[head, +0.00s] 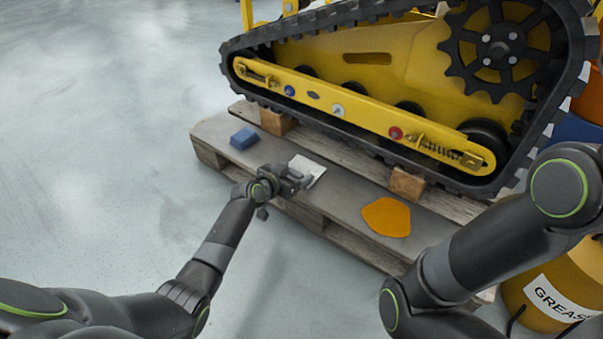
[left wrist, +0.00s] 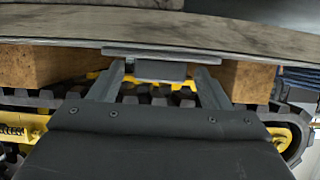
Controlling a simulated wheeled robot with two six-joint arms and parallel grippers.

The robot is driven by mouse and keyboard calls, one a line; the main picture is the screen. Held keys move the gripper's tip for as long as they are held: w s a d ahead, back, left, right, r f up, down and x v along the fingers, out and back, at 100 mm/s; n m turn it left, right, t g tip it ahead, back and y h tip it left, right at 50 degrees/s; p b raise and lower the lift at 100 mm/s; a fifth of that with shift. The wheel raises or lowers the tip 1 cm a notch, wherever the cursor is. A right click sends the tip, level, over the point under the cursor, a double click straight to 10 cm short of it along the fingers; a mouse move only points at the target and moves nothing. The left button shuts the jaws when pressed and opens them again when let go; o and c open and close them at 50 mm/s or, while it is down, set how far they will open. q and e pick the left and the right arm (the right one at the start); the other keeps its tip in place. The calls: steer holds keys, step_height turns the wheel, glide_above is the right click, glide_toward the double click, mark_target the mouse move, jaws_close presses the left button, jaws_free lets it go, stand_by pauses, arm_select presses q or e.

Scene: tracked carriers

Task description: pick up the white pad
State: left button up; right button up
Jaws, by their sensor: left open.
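The white pad (head: 309,171) lies flat on the near board of the grey wooden pallet (head: 345,197). My left gripper (head: 298,181) is at its near left side in the head view and hides part of it. In the left wrist view, which looks upside down, the pad shows edge-on as a thin grey plate (left wrist: 180,53) with a small block (left wrist: 160,70) on it. The block is between the two spread fingers of my left gripper (left wrist: 163,75), with a gap on each side. My right gripper is out of view.
A yellow tracked carrier (head: 390,70) stands behind on wooden blocks (head: 407,184). A yellow grease drum (head: 560,290) is at right. The floor at left is clear.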

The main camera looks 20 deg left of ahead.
arm_select(q)
steer(key=c, duration=1.1)
steer(key=shift+o, duration=0.2)
steer(key=shift+r, duration=0.1)
